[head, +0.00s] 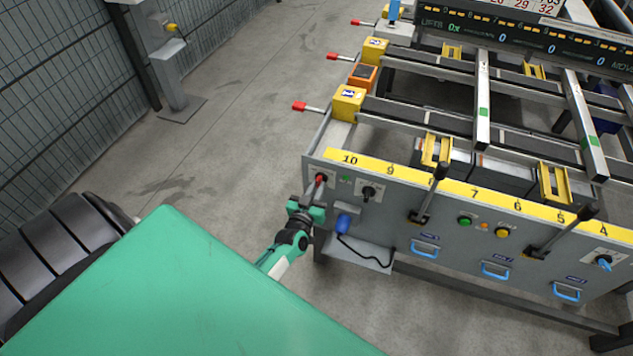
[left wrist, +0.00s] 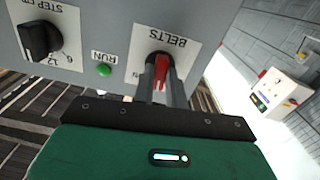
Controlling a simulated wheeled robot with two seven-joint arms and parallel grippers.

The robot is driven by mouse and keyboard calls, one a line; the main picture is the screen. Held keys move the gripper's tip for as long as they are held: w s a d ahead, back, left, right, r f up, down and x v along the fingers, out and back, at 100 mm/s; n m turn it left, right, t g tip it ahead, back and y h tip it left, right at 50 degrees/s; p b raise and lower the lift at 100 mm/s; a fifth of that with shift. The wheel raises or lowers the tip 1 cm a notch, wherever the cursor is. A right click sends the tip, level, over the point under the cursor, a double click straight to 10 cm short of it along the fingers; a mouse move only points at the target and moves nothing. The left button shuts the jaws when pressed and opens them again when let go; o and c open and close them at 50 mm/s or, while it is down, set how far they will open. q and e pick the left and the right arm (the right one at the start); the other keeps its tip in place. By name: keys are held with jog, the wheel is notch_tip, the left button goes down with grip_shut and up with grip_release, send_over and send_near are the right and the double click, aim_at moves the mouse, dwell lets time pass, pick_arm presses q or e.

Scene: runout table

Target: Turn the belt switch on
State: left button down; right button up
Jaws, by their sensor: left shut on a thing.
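The belt switch (head: 321,178) is a red lever on the left end of the grey table's front panel. In the left wrist view the red belt switch (left wrist: 162,73) stands on a white plate marked BELTS, which appears upside down. My left gripper (head: 312,191) is at this switch, and its two fingers (left wrist: 160,88) are shut on the red lever from both sides. The fingers hide part of the lever and its plate. A green RUN lamp (left wrist: 103,70) sits beside the plate. My right gripper is not in view.
A black STEP knob (left wrist: 40,40) is beside the switch, also in the head view (head: 368,191). A blue cylinder (head: 343,223) and black cable hang below the panel. Red-tipped levers (head: 299,106) stick out at the table's left. Open floor (head: 220,150) lies left of the table.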

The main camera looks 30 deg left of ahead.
pick_arm(q)
jog(key=m+p, duration=0.2)
jog(key=m, duration=0.2)
jog(key=shift+m, duration=0.3)
jog(key=shift+m+p, duration=0.3)
jog(key=shift+m, duration=2.4)
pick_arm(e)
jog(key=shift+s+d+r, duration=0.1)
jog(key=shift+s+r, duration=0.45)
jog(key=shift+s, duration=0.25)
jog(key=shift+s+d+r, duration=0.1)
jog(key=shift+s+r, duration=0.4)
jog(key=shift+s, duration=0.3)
pick_arm(q)
jog(key=c, duration=1.4)
grip_release()
jog(key=shift+c, duration=0.2)
jog(key=shift+s, duration=0.1)
